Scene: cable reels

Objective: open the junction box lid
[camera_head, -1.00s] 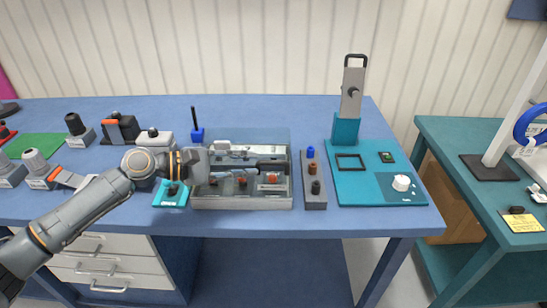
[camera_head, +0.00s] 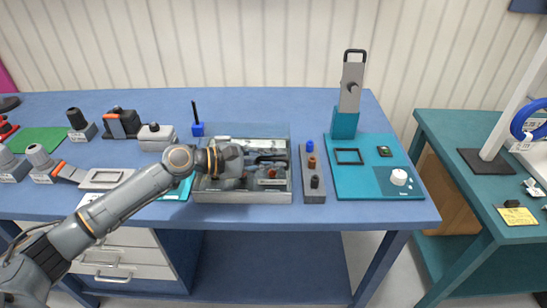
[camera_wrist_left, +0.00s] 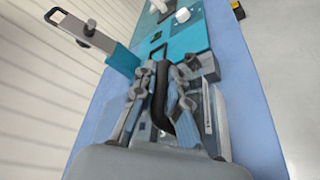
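A grey box (camera_head: 242,197), which looks like the junction box, stands near the front edge of the blue table. A clear, see-through panel (camera_head: 246,130) shows along its back edge; I cannot tell if it is the lid or how it is tilted. Small red and grey parts show inside the box. My left gripper (camera_head: 268,158) reaches over the box from the left and hides part of its inside. In the left wrist view its fingers (camera_wrist_left: 160,85) are apart, with a dark curved bar (camera_wrist_left: 160,105) between them; I cannot tell if they touch it. My right gripper is not in view.
A grey strip with coloured pegs (camera_head: 314,192) stands just right of the box. Further right is a teal board (camera_head: 350,183) with an upright grey plate (camera_head: 351,85). Several switches and connectors stand at the left. The table's back is mostly clear.

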